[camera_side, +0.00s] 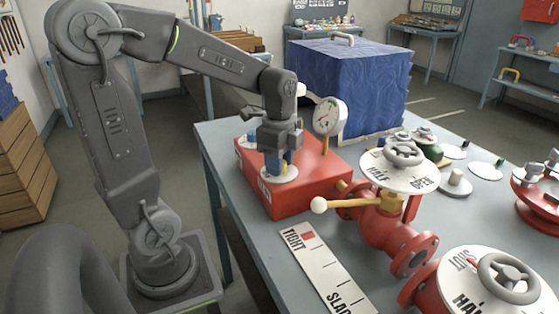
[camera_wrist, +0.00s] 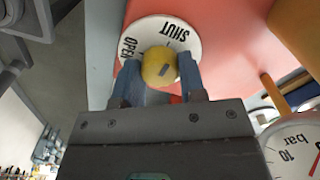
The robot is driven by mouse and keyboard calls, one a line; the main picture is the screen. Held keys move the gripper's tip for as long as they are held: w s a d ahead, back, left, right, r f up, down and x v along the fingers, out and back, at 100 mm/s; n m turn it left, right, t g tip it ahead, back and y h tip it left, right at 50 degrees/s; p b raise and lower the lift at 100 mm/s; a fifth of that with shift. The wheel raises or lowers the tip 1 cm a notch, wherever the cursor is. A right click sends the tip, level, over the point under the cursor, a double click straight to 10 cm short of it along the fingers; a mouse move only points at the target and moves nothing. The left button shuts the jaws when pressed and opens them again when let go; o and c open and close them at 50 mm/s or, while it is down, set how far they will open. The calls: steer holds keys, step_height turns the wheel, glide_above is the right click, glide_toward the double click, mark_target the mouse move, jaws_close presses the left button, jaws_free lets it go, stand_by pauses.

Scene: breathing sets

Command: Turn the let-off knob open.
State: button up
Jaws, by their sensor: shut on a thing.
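The let-off knob (camera_wrist: 158,68) is a round yellow knob with a small grey mark on its top. It stands on a white dial plate (camera_wrist: 186,27) marked SHUT and OPEN, on the red box (camera_wrist: 240,60). My gripper (camera_wrist: 159,80) has its blue fingers on either side of the knob, closed on it. The grey mark lies near the knob's middle; which word it points to I cannot tell. In the side view my gripper (camera_side: 276,168) points down at the dial plate (camera_side: 291,175) on the red box (camera_side: 315,187), and the knob is mostly hidden by the fingers.
A pressure gauge (camera_side: 328,116) stands close behind my gripper. A yellow lever with a white ball (camera_side: 319,205) sits in front of the box, near a TIGHT/SLACK plate (camera_side: 318,263). Handwheel valves (camera_side: 404,154) stand to the right. A blue covered block (camera_side: 350,80) is behind.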

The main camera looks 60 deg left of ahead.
steer(key=shift+n, duration=0.3)
steer(key=n, duration=0.3)
steer(key=shift+n, duration=0.3)
steer(key=n, duration=0.9)
steer(key=shift+a+n, duration=0.1)
steer(key=shift+n, duration=1.8)
steer(key=o, duration=0.9)
